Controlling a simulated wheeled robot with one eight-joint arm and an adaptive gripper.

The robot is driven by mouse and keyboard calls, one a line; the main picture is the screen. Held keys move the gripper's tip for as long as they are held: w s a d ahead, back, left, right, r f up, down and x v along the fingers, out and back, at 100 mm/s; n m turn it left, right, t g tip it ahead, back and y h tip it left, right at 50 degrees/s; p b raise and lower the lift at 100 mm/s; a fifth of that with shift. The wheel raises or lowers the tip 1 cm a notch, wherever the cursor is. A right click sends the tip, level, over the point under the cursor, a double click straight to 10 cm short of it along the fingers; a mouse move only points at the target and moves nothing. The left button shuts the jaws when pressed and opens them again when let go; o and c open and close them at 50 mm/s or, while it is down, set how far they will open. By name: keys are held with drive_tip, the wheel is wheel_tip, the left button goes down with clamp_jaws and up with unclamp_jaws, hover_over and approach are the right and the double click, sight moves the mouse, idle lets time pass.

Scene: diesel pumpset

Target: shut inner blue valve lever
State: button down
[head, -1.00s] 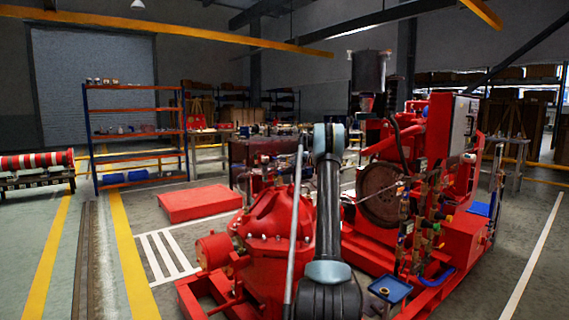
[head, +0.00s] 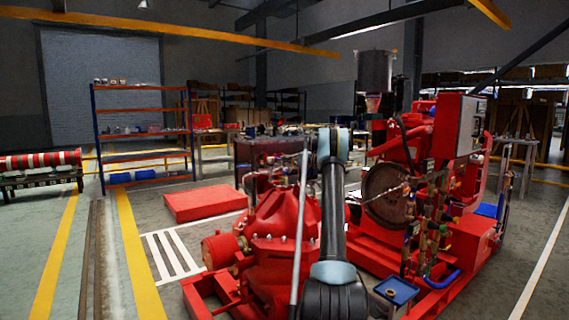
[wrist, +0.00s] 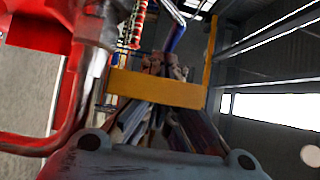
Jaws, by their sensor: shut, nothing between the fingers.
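The pipework with several valves (head: 430,215) stands at the right of the red pumpset in the head view. A blue curved piece (head: 440,280) shows low beside it; I cannot tell whether it is the inner blue valve lever. My gripper (wrist: 160,122) shows at the bottom of the wrist view, shut and empty. A thin blue bar (wrist: 176,37) shows beyond it at the top, apart from the fingers; I cannot tell what it is. In the head view my arm hides part of the pumpset, and my gripper cannot be made out.
The red pump (head: 280,225) lies left of my arm and the engine (head: 440,160) to the right. A small blue tray (head: 397,291) stands low in front. A red plinth (head: 205,202) and shelving (head: 145,130) are behind. Open floor lies at the left.

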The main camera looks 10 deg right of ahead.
drive_tip(key=shift+d, duration=0.1)
drive_tip(key=shift+s+d+m+t+h, duration=3.05)
drive_tip(key=shift+s+d, duration=1)
drive_tip(key=shift+d, duration=0.8)
drive_tip(key=w+a, duration=0.6)
drive_tip(key=a, duration=0.3)
drive_tip(key=shift+w+a, duration=0.25)
drive_tip(key=shift+w, duration=0.05)
drive_tip(key=shift+n+t+y, duration=0.25)
